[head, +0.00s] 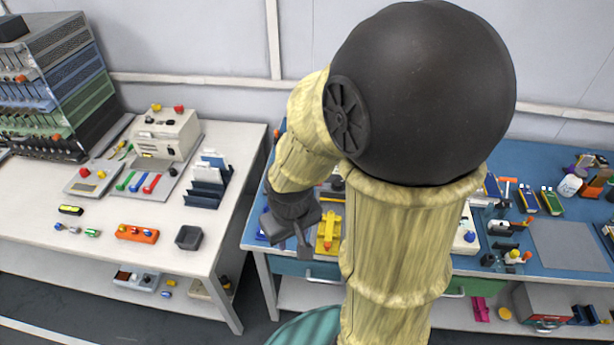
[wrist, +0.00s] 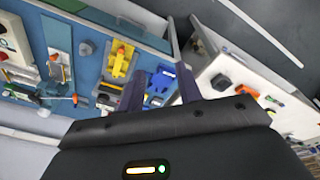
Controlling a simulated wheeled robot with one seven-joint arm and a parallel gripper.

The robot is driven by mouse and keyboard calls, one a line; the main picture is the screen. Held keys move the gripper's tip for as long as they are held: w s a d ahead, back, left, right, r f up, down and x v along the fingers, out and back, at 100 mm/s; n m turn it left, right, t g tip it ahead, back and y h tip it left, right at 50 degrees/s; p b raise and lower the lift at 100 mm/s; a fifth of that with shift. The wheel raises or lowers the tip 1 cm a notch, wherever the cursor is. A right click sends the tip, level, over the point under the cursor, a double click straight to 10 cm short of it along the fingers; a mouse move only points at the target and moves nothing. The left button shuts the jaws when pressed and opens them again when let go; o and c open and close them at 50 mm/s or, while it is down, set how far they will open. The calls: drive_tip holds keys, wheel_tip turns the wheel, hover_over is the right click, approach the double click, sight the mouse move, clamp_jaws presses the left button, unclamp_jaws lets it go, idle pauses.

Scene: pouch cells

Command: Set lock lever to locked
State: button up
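A yellow fixture (head: 328,232) stands on the blue-topped bench, just right of my gripper in the head view. It also shows in the wrist view (wrist: 122,58), left of the fingers, with a small orange part on top. I cannot tell for sure which part is the lock lever or how it is set. My gripper (head: 303,238) hangs over the left end of the blue bench, apart from the fixture. In the wrist view its two fingers (wrist: 161,85) stand apart with nothing between them. My arm hides the middle of the bench in the head view.
A blue item (wrist: 182,88) lies beside the yellow fixture. The white table (head: 120,262) on the left holds a machine, coloured tools and an orange block (head: 137,233). A gap separates the two tables. A grey mat (head: 567,246) lies among tools at the right.

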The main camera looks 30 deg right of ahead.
drive_tip(key=d+f+n+g+h+b, duration=0.3)
drive_tip(key=d+f+n+h+b, duration=0.3)
drive_tip(key=d+f+n+h, duration=0.45)
drive_tip(key=w+a+f+n+t+h+b, duration=0.1)
drive_tip(key=w+a+f+n+t, duration=0.1)
drive_tip(key=w+n+t, duration=0.5)
drive_tip(key=w+a+f+n+t+h+b, duration=0.1)
drive_tip(key=w+a+f+n+t+b, duration=0.1)
drive_tip(key=w+a+n+t, duration=0.2)
drive_tip(key=w+n+t, duration=0.3)
drive_tip(key=w+n, duration=0.1)
drive_tip(key=w, duration=0.1)
drive_tip(key=shift+a+f, duration=0.2)
drive_tip(key=shift+f, duration=0.2)
drive_tip(key=shift+w, duration=0.1)
drive_tip(key=p+x, duration=0.2)
drive_tip(key=x, duration=1.5)
drive_tip(key=shift+d, duration=0.3)
